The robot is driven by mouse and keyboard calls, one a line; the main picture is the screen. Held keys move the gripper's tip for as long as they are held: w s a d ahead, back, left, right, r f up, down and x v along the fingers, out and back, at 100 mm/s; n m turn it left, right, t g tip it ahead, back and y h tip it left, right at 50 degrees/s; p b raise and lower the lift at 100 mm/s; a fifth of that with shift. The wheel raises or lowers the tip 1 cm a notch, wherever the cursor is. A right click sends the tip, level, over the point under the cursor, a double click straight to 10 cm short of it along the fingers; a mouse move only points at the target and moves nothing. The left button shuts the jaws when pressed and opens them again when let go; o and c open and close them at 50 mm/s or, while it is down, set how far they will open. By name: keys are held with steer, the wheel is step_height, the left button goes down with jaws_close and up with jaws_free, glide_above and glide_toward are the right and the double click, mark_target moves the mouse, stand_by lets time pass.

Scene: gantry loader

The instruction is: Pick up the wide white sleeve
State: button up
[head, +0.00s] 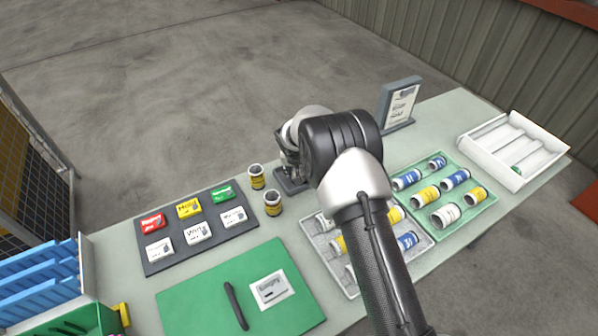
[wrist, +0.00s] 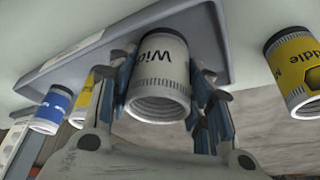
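The wide white sleeve (wrist: 161,75) stands on a grey base plate in the wrist view, open end toward the camera, with "Wid" readable. My gripper (wrist: 163,85) has one finger on either side of it, and both pads look pressed to its wall. I see no gap between the sleeve and the plate. In the head view my gripper (head: 291,160) is over the dark base of a small stand (head: 290,183), and my arm hides the sleeve.
Two yellow sleeves stand left of the stand; one shows in the wrist view (wrist: 296,68). A grey tray (head: 343,285) and green tray (head: 479,211) hold several sleeves. A sign (head: 399,103) stands behind. A white rack (head: 514,150) is at right. The green mat (head: 205,300) has free room.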

steer(key=c, duration=0.7)
steer(key=shift+c, duration=0.2)
steer(key=shift+r, duration=0.1)
